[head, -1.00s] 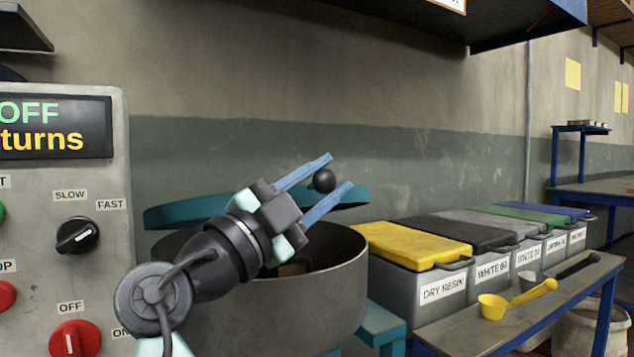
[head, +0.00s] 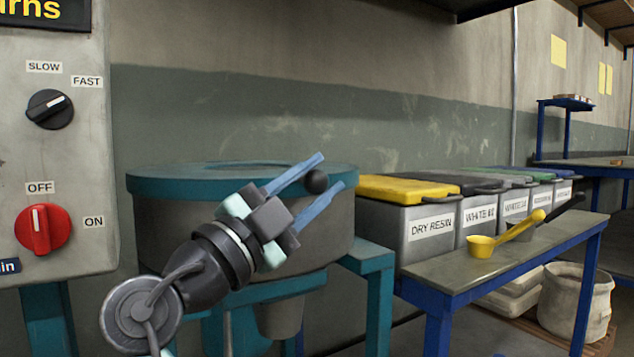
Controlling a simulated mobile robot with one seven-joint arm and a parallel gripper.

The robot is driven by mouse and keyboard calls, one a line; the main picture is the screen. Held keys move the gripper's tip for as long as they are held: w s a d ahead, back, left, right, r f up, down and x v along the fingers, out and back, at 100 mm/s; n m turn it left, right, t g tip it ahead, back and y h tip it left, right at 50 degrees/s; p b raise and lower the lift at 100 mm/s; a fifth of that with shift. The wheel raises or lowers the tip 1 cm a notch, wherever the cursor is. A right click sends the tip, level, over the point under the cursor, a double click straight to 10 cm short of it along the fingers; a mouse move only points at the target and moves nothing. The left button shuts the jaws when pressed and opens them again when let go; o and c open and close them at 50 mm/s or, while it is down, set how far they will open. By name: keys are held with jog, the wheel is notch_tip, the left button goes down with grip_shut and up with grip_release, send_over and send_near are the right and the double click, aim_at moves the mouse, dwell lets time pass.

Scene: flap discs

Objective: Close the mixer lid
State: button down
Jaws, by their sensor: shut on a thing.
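The mixer is a large grey drum (head: 165,235) on a teal stand. Its teal lid (head: 165,183) lies level across the top of the drum, with no gap visible at the rim in this view. My gripper (head: 317,182) is in front of the drum's right side. Its two blue fingers are shut on the black ball knob (head: 316,181) at the lid's front right edge. My arm hides part of the drum and the lid's front rim.
A grey control panel (head: 75,150) with black and red knobs stands at the left. Lidded bins (head: 415,215) stand at the right, behind a blue-legged bench (head: 500,258) with a yellow scoop (head: 483,246). A white bucket (head: 575,300) stands below.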

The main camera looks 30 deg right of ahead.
jog(key=shift+f, duration=0.6)
jog(key=c, duration=0.7)
grip_release()
jog(key=shift+w, duration=0.1)
jog(key=shift+o, duration=1)
jog(key=shift+r, duration=0.15)
jog(key=p+v, duration=0.3)
jog(key=v, duration=1)
jog(key=shift+r+p, duration=0.1)
jog(key=shift+p, duration=0.2)
